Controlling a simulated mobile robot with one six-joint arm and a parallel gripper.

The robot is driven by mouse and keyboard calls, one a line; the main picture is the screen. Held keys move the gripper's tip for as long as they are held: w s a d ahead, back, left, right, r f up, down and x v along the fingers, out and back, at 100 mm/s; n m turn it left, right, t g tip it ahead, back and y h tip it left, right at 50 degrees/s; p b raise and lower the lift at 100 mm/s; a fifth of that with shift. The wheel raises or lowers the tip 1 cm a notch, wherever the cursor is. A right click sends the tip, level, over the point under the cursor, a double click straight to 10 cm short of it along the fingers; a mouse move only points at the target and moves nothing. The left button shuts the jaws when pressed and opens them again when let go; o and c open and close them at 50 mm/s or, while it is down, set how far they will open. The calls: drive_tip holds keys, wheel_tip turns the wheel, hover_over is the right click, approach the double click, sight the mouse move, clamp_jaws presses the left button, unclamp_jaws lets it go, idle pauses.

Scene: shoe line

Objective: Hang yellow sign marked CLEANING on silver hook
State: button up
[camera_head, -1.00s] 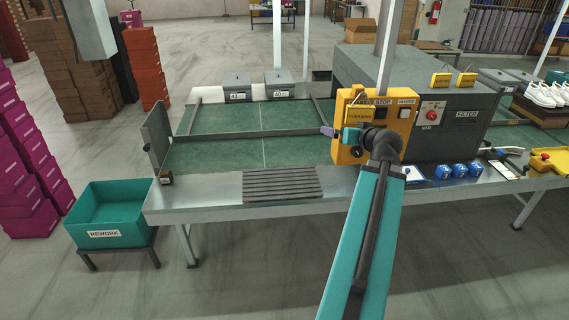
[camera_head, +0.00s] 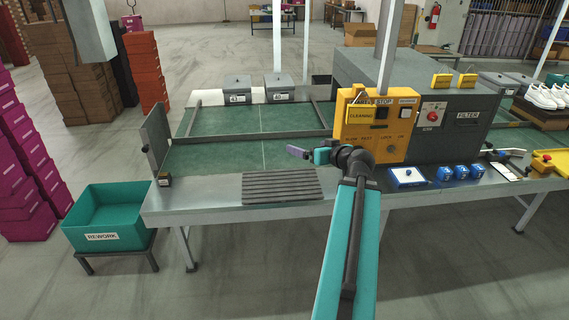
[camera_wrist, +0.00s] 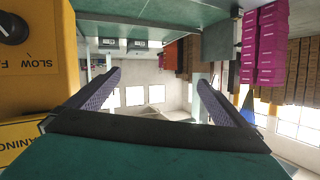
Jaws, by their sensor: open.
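The yellow CLEANING sign (camera_head: 360,115) is at the upper left of the yellow control panel (camera_head: 350,149). Thin lines rise from it to a point above, as if it hangs there. The silver hook itself is too small to make out. Part of the sign (camera_wrist: 22,136) also shows at the lower left of the wrist view, apart from the fingers. My gripper (camera_head: 297,152) is left of the panel, above the green belt and away from the sign. In the wrist view my gripper (camera_wrist: 159,78) has its two purple fingers spread, with nothing between them.
A grey filter box (camera_head: 448,120) stands right of the panel. A grey slatted mat (camera_head: 282,187) lies on the bench front. Blue tins (camera_head: 460,170) and a blue-white box (camera_head: 408,177) sit to the right. The green belt (camera_head: 215,155) at left is clear.

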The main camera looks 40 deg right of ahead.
drive_tip(key=w+a+f+n+t+y+b, duration=0.1)
drive_tip(key=w+a+f+n+y, duration=0.1)
drive_tip(key=a, duration=0.5)
drive_tip(key=shift+w+a+f+n+y+b, duration=0.25)
drive_tip(key=shift+w+f+y+b, duration=0.2)
drive_tip(key=shift+w+f, duration=0.95)
drive_tip(key=shift+w+r, duration=0.1)
drive_tip(key=shift+w, duration=0.05)
